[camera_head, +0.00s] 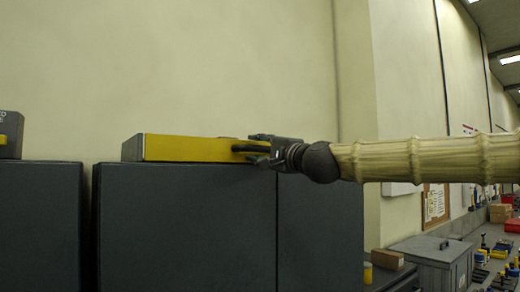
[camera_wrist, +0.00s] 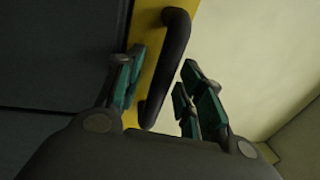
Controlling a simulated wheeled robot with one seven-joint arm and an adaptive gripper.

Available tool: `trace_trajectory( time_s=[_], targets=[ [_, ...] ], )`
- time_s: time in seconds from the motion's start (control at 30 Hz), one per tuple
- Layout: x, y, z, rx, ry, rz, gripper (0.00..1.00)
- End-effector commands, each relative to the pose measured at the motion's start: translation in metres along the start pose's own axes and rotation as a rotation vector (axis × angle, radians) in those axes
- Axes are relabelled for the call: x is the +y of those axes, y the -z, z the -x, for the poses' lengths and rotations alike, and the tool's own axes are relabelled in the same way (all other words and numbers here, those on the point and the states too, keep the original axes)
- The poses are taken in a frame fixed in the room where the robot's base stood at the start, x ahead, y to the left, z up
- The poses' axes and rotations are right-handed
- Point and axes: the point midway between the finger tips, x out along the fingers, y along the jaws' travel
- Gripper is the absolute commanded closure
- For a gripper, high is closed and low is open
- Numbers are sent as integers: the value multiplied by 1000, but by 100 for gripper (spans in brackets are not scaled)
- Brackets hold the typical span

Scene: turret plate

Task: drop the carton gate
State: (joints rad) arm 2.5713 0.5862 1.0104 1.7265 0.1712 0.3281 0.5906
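A long, low box with a yellow front (camera_head: 190,149), which looks like the carton gate, lies level on top of the dark cabinets. A black bar handle (camera_head: 247,148) is fixed at its right end. In the wrist view the handle (camera_wrist: 172,60) stands out from the yellow face (camera_wrist: 148,50). My gripper (camera_head: 261,148) has reached the handle from the right. In the wrist view its teal-padded fingers (camera_wrist: 162,66) are apart, one on each side of the handle, with gaps visible. I cannot tell how deep the handle sits between them.
Dark cabinets (camera_head: 185,235) stand below the box. Another grey box with a yellow part (camera_head: 10,135) is at the far left. At the lower right are a grey lidded bin (camera_head: 432,262), a small brown box (camera_head: 388,260) and a bench with several tools. The wall is close behind.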

Motion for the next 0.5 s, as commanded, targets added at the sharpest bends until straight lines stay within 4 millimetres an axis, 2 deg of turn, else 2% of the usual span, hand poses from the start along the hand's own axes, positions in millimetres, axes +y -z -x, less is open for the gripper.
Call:
trace_trajectory(
  time_s=[0.03,0.23,0.5],
  targets=[
    [0,0,0,0,0,0,64],
    [0,0,0,0,0,0,100],
    [1,0,0,0,2,0,100]
  ],
)
